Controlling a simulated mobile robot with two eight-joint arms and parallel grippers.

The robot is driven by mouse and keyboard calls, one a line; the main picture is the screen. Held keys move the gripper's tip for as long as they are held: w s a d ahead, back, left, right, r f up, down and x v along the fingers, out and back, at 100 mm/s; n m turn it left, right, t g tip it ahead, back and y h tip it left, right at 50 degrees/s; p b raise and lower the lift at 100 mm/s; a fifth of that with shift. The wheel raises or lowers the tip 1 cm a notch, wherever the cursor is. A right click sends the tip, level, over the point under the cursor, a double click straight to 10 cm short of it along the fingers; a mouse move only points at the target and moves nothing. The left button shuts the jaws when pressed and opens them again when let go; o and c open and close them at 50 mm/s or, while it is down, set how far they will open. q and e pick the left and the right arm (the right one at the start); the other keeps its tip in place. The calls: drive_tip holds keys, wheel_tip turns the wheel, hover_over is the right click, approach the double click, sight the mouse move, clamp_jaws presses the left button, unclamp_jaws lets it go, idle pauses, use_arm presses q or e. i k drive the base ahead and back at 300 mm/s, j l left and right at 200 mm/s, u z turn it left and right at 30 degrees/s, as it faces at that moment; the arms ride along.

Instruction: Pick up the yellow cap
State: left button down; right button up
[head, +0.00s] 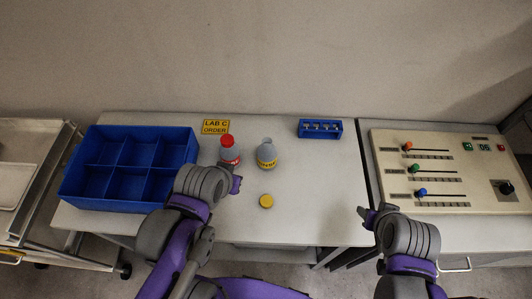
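The yellow cap (266,201) lies flat on the white table, towards its front edge. An uncapped bottle with a yellow label (267,154) stands upright behind it. A bottle with a red cap (229,151) stands to the left of that one. My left gripper (238,180) is over the table, left of and slightly behind the yellow cap, close to the red-capped bottle. Its finger opening is too small to tell, and I see nothing held in it. My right gripper (364,211) is near the table's right front corner, well to the right of the cap, with its fingers apart and empty.
A blue compartment box (92,166) stands at the left. A blue rack (320,128) with small items is at the back. A sign (215,127) reads "LAB C ORDER". A slider panel (451,170) fills the right table. Table space right of the cap is clear.

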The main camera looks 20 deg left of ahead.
sight(266, 202)
drive_tip(key=k+j, duration=0.4)
drive_tip(key=k+l, duration=0.1)
drive_tip(key=l, duration=1.25)
drive_tip(key=k, duration=0.05)
